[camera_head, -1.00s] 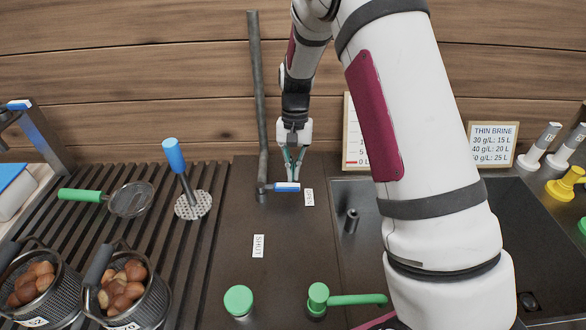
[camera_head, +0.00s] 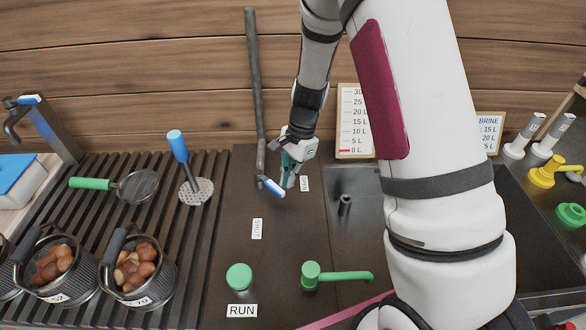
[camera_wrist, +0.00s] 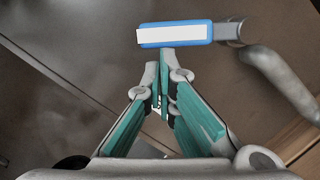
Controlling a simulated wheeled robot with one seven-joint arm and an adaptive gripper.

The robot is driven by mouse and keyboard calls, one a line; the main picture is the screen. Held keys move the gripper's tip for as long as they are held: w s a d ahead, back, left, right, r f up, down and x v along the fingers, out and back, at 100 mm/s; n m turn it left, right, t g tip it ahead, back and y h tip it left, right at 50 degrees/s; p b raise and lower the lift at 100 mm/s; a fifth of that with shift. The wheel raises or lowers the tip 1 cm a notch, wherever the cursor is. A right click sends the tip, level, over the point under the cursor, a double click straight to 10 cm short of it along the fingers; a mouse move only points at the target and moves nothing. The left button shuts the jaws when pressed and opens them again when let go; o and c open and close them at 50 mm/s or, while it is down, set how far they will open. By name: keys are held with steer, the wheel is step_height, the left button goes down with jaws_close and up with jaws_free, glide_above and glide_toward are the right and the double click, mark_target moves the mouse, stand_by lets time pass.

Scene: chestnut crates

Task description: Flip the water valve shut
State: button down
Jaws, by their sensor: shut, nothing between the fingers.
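The water valve is a grey upright pipe (camera_head: 254,95) against the wooden wall, with a short blue-and-white lever handle (camera_head: 272,186) at its foot. The handle points obliquely forward and right, between the OPEN label (camera_head: 305,184) and the SHUT label (camera_head: 257,229). My gripper (camera_head: 285,184) is shut and empty, its fingertips down at the handle's right side. In the wrist view, the closed fingertips (camera_wrist: 165,62) are right by the long edge of the blue handle (camera_wrist: 175,34). They look to be touching it, but a small gap cannot be ruled out.
A slatted drainer at left holds baskets of chestnuts (camera_head: 142,266), a strainer (camera_head: 137,187) and a blue-handled masher (camera_head: 186,170). A green button (camera_head: 239,276) and green lever (camera_head: 335,275) stand in front. A sink with a short standpipe (camera_head: 345,204) lies right. The counter around SHUT is clear.

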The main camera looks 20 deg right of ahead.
mark_target(280, 192)
steer(key=s+a+m+p, duration=0.1)
steer(key=m, duration=0.1)
steer(key=s+a+m+t, duration=0.1)
steer(key=a+m, duration=0.1)
steer(key=shift+s+r+m+p, duration=0.1)
steer(key=shift+s+m+p, duration=0.1)
steer(key=shift+m+p, duration=0.15)
steer(key=shift+s+a+m+t+p, duration=0.25)
steer(key=shift+a+m+t+p, duration=0.1)
steer(key=shift+a+m, duration=0.5)
steer(key=shift+a, duration=0.5)
